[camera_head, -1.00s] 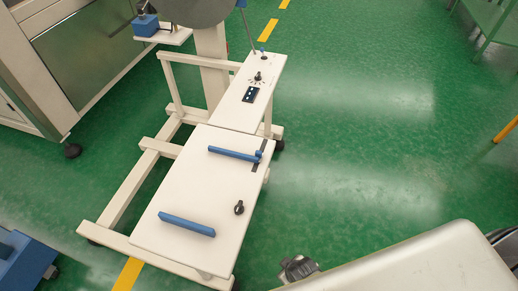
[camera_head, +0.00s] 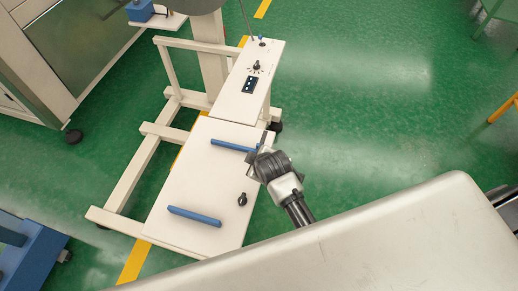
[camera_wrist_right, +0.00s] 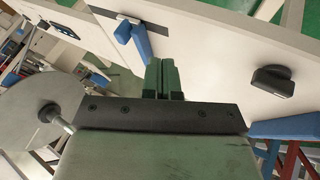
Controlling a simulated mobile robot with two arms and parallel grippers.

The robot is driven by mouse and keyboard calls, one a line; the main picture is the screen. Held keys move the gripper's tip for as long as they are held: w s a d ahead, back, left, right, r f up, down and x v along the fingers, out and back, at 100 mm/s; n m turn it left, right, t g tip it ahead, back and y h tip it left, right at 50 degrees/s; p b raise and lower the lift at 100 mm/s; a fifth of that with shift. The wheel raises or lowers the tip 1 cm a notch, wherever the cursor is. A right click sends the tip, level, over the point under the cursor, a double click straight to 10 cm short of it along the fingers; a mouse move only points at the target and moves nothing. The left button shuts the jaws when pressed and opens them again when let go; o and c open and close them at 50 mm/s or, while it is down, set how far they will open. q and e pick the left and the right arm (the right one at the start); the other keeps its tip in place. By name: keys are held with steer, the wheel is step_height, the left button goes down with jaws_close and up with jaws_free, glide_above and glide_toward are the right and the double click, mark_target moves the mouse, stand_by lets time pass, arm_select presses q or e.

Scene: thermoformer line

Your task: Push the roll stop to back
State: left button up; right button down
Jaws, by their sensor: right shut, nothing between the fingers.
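The white panel (camera_head: 190,180) of the stand carries two blue bars. The far blue bar (camera_head: 233,146), which looks like the roll stop, lies by a dark slot (camera_head: 264,138) at the panel's right edge. The near blue bar (camera_head: 194,216) lies toward the front. My right gripper (camera_head: 256,162) is at the panel's right edge, just in front of the far bar's right end, and hides part of the slot. In the right wrist view its fingers (camera_wrist_right: 164,78) are shut and empty, with blue pieces (camera_wrist_right: 142,42) just beyond them. Contact cannot be told. My left gripper is not in view.
A black knob (camera_head: 242,199) stands on the panel between the bars and shows in the wrist view (camera_wrist_right: 272,80). A white control box (camera_head: 248,85) stands behind the panel. A blue frame (camera_head: 28,255) is at lower left. Green floor (camera_head: 380,120) is clear to the right.

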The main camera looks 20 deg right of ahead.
steer(key=x, duration=0.3)
steer(key=shift+w, duration=0.15)
steer(key=shift+w+d+r+p, duration=0.15)
steer(key=shift+w+d+p, duration=0.3)
steer(key=shift+w+d, duration=0.6)
steer(key=shift+w, duration=0.4)
steer(key=w+d, duration=0.1)
steer(key=w, duration=0.1)
steer(key=w+d+b, duration=0.1)
steer(key=w+d, duration=0.2)
steer(key=w, duration=0.1)
steer(key=shift+w+d, duration=0.2)
steer(key=shift+r, duration=0.1)
